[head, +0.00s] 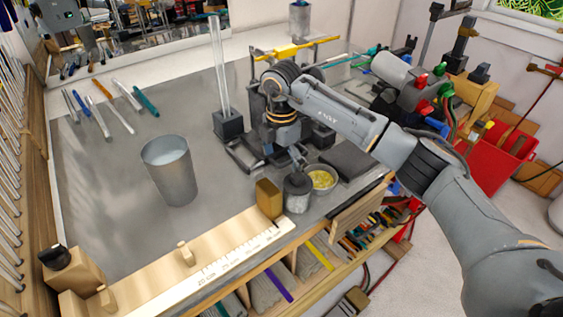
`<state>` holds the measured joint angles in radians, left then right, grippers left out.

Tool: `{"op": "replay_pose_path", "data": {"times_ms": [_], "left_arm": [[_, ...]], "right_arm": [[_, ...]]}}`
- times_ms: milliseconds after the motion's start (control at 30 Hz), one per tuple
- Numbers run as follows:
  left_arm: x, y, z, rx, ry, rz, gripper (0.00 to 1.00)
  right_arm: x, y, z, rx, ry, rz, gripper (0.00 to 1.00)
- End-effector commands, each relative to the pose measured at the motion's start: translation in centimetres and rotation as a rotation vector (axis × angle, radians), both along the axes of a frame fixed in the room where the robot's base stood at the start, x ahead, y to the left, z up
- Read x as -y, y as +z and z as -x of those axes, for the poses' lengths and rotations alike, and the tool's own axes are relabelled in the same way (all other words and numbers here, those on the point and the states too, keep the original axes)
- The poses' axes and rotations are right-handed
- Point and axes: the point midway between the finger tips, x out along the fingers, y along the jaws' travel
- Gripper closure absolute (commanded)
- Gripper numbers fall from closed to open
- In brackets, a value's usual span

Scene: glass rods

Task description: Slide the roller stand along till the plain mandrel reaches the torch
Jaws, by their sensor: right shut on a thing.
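My right gripper (272,128) is over the right part of the bench, at the end of my arm coming in from the right. It is shut on what looks like the dark roller stand (240,160), whose frame shows low beside it; the wrist hides the contact. A yellow bar (297,48) lies crosswise behind the gripper, with a thin teal-ended rod to its right. I cannot tell which rod is the plain mandrel. The torch (393,72), a grey cylinder with red and green knobs, is at the right, behind my forearm. My left gripper is not in view.
Clear rods stand upright in a black block (228,124) close left of the gripper. A grey cup (171,170), a lidded jar (297,193) and a yellow-filled dish (321,180) stand nearby. A wooden ruler (215,262) lines the front.

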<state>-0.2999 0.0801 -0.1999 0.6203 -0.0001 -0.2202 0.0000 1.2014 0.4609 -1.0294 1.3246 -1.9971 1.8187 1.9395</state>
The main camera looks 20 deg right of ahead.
Motion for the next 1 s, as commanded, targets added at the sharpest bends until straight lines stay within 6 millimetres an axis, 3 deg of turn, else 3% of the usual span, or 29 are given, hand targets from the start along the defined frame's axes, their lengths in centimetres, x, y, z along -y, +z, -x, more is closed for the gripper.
{"op": "replay_pose_path", "data": {"times_ms": [33,267,400,467,667,1000], "left_arm": [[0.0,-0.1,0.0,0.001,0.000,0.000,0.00],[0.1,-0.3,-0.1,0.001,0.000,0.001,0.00],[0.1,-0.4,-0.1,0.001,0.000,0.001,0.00],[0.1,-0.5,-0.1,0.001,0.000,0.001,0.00],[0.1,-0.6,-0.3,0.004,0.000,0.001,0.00],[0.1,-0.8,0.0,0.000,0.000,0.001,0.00]], "right_arm": [[0.2,-1.0,0.4,-0.023,-0.001,0.010,0.26],[1.5,-1.1,0.0,-0.023,-0.004,0.012,0.29],[2.3,-1.1,-0.3,-0.024,-0.005,0.012,0.36],[2.7,-1.1,-0.4,-0.023,-0.005,0.012,0.48],[3.8,-1.0,-0.9,-0.020,-0.006,0.012,1.00],[5.6,-0.8,-1.7,-0.014,-0.005,0.008,1.00]]}}
